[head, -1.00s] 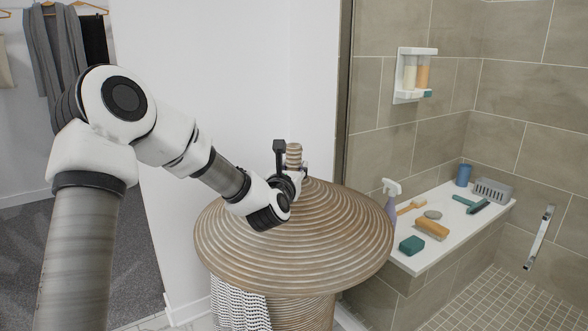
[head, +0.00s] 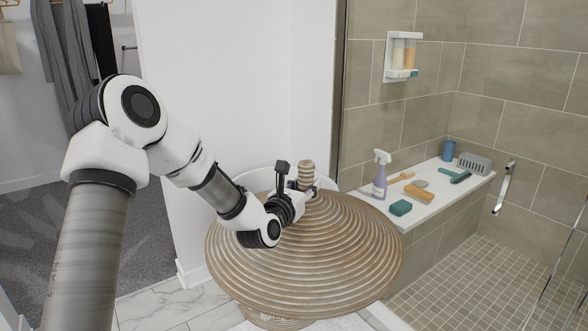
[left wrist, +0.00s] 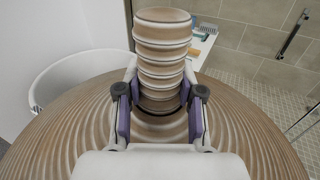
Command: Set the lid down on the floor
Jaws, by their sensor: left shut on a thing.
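The lid (head: 335,260) is a wide, round, ribbed brown cone with a knob (head: 306,173) on top. It also fills the lower part of the left wrist view (left wrist: 60,140). My left gripper (head: 303,190) is shut on the lid's knob. In the left wrist view its two purple-padded fingers (left wrist: 157,108) sit on either side of the ribbed knob (left wrist: 162,50). The lid is held roughly level and hides much of what is below it. White marble floor tile (head: 190,300) shows to its left. My right gripper is not in view.
A white tub-like vessel (left wrist: 85,75) stands behind the lid. A shower bench (head: 425,210) on the right holds a spray bottle (head: 380,178), a sponge (head: 401,208) and several other items. Grey carpet (head: 150,240) lies beyond the doorway at left.

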